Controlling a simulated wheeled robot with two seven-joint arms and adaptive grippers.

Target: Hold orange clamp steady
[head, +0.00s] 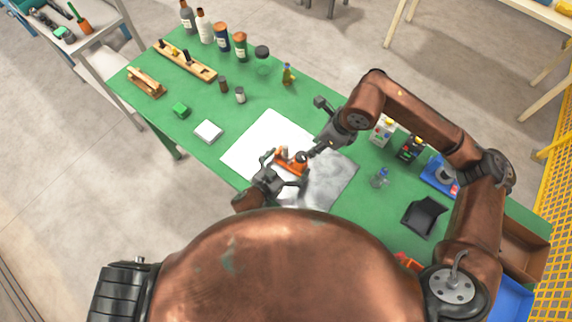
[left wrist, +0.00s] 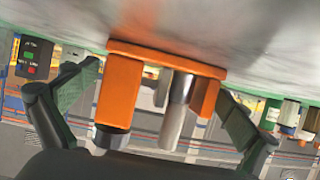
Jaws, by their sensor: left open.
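The orange clamp (head: 292,161) rests on the white and grey sheet on the green table in the head view. In the left wrist view the orange clamp (left wrist: 119,90) shows close up, with a silver pin between its orange posts. My left gripper (head: 285,171) is open, its fingers spread on both sides of the clamp. In the left wrist view a gap shows between the clamp and the fingers of the left gripper (left wrist: 160,88). My right gripper (head: 309,155) is at the clamp's right end in the head view. Its fingertips are too small to read, and contact is unclear.
The sheet (head: 253,142) lies mid-table. A white square block (head: 208,131) and a green block (head: 180,110) lie to its left. Bottles (head: 222,38) line the far edge. A black tray (head: 424,217) and a blue tray (head: 437,175) are at the right.

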